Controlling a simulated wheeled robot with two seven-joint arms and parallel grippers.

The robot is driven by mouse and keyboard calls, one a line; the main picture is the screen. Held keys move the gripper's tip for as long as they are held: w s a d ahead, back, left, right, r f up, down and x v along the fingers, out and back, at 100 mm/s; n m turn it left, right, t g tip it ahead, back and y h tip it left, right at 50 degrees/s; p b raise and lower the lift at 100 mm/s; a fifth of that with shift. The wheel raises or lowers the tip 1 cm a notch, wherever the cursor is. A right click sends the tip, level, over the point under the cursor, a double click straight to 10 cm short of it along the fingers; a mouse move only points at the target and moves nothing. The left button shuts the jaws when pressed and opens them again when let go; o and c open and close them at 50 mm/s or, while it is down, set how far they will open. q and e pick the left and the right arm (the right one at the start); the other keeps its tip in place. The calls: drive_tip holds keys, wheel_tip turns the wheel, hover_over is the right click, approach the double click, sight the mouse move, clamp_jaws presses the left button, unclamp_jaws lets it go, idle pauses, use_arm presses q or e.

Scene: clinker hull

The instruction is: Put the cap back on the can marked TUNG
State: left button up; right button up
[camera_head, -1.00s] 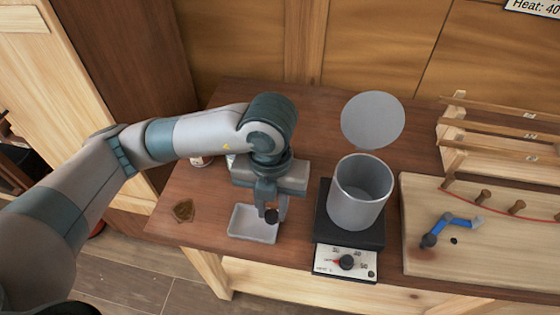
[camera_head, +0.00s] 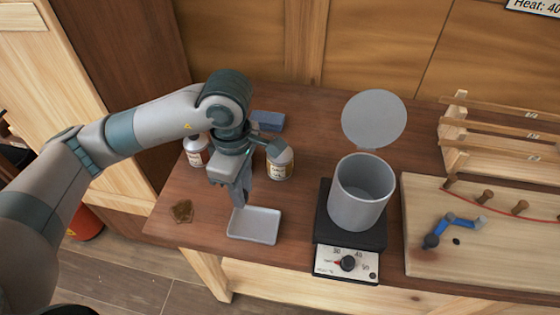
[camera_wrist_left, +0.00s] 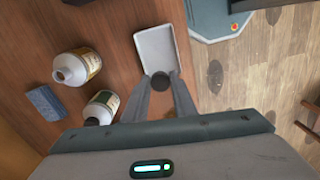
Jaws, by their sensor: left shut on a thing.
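My left gripper (camera_head: 239,202) points down by the left edge of the white tray (camera_head: 255,238). In the left wrist view its fingers (camera_wrist_left: 164,86) are shut on a small dark round cap (camera_wrist_left: 161,79), with the tray (camera_wrist_left: 157,49) just beyond; the head view hides the cap. A labelled can (camera_head: 280,164) stands right of the gripper, partly covered by it. In the wrist view this can (camera_wrist_left: 80,66) shows a bare, open neck. A second labelled can (camera_head: 195,151) stands to the left; in the wrist view it (camera_wrist_left: 102,106) has a dark top. I cannot read either label.
A blue-grey block (camera_head: 268,121) lies behind the cans. A grey pot (camera_head: 358,200) stands on a black heater (camera_head: 346,262), with a round grey disc (camera_head: 374,118) behind. A pegged board (camera_head: 480,255) and wooden rack (camera_head: 500,130) are at right. A brown patch (camera_head: 182,211) marks the bench's front left.

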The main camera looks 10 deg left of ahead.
use_arm(q)
drive_tip(key=w+a+m, duration=0.2)
drive_tip(key=a+m, duration=0.4)
drive_tip(key=m, duration=1)
drive_tip(key=shift+r+b, duration=0.45)
drive_tip(key=shift+a, duration=0.1)
drive_tip(key=shift+a, duration=0.1)
